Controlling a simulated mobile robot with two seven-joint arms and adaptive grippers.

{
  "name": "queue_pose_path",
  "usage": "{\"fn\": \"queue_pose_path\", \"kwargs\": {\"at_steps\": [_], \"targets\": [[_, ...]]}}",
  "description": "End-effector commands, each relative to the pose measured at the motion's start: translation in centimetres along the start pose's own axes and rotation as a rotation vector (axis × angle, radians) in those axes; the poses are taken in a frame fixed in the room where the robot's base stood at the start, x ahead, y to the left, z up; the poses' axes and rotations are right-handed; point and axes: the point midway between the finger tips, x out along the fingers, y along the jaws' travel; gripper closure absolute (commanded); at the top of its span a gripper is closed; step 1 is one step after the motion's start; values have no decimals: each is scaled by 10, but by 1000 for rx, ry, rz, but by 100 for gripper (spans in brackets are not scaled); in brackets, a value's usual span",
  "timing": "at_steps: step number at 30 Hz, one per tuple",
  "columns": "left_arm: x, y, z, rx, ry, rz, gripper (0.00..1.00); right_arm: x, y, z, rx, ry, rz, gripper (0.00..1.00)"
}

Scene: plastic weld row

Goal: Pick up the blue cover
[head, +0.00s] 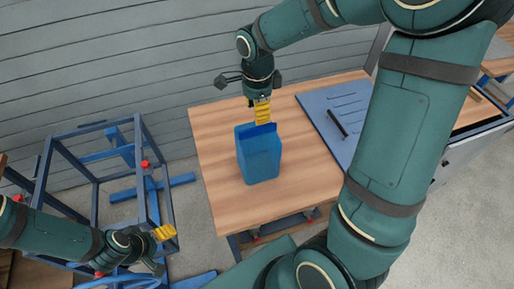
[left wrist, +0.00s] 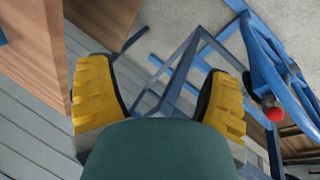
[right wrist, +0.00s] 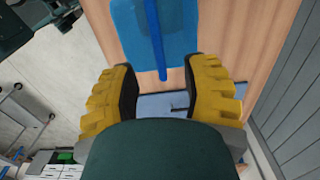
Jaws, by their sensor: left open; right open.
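The blue cover (head: 260,158) is a translucent blue box shape standing on the wooden table. It also shows in the right wrist view (right wrist: 182,35), just beyond the fingertips. A darker blue ridge or strip runs along it. My right gripper (head: 263,112) is at the cover's far upper edge, with yellow fingers open; in the right wrist view its fingers (right wrist: 161,85) stand apart with nothing clearly between them. Whether they touch the cover cannot be told. My left gripper (head: 165,233) is open and empty at the lower left, away from the cover, beside a blue frame.
The wooden table (head: 215,135) has free room left of the cover. A blue-grey slotted board (head: 318,105) with a dark bar (head: 338,122) lies on its right. A blue metal frame (head: 150,185) with red knobs stands left. My right arm crosses the right side.

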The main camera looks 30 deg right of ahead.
Motion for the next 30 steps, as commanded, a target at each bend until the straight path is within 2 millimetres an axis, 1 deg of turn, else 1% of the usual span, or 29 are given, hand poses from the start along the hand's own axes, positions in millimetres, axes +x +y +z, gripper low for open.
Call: {"fn": "queue_pose_path", "kwargs": {"at_steps": [1,3,11,15,19,23,30], "targets": [[2,-1,0,0,0,0,21,11,1,0,0,1,5,54],[3,-1,0,0,0,0,21,19,0,0,0,1,3,54],[5,-2,1,1,-2,0,21,37,1,0,-2,0,2,54],[7,-2,2,1,-4,0,21,58,4,-1,-1,0,5,54],[8,-3,3,2,-5,0,21,74,5,0,-3,0,3,54],[9,-3,4,2,-6,0,21,81,4,0,-2,0,1,54],[9,-3,4,2,-7,0,21,81,4,0,-2,-1,0,55]]}}
